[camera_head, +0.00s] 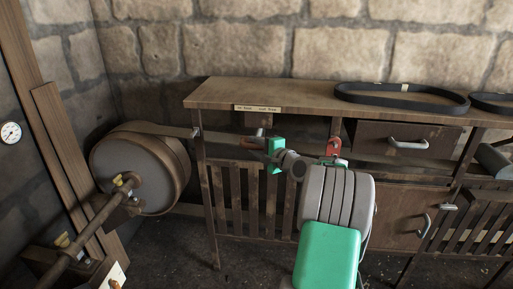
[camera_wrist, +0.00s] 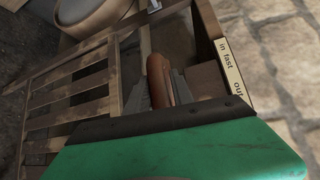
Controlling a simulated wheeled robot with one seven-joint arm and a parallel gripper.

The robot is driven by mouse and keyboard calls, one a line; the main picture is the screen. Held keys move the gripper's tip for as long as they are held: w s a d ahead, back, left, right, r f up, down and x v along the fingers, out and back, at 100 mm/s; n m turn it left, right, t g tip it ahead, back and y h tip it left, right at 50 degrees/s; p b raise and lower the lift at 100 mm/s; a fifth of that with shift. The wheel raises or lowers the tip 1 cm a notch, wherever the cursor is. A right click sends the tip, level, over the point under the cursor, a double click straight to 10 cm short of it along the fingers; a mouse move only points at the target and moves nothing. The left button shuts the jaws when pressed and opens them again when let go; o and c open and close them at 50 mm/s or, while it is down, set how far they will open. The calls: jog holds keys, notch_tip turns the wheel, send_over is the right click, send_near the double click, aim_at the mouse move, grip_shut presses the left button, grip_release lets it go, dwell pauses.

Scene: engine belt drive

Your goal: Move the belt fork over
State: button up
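The belt fork's brown, rounded handle (camera_wrist: 158,80) stands near the middle of the wrist view, below the bench top edge. In the head view a small handle end (camera_head: 260,133) shows under the bench label, mostly hidden by my gripper. My gripper (camera_head: 268,144) reaches it at the bench front. In the wrist view grey fingers (camera_wrist: 162,92) lie on both sides of the handle; whether they press on it is not clear. The fork's prongs cannot be made out.
A flat belt (camera_head: 158,129) runs from a large drum (camera_head: 135,170) at left to the wooden bench (camera_head: 215,94). Black belt loops (camera_head: 400,98) lie on the bench top. A drawer (camera_head: 400,143) and slatted panels fill the bench front.

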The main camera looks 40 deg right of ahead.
aim_at(259, 147)
jog(key=shift+o, duration=1.2)
jog(key=shift+f, duration=0.1)
jog(key=shift+s, duration=0.15)
jog(key=s, duration=0.5)
jog(key=s+r, duration=0.1)
jog(key=s, duration=0.1)
jog(key=shift+s+d+r, duration=0.1)
jog(key=shift+s, duration=0.2)
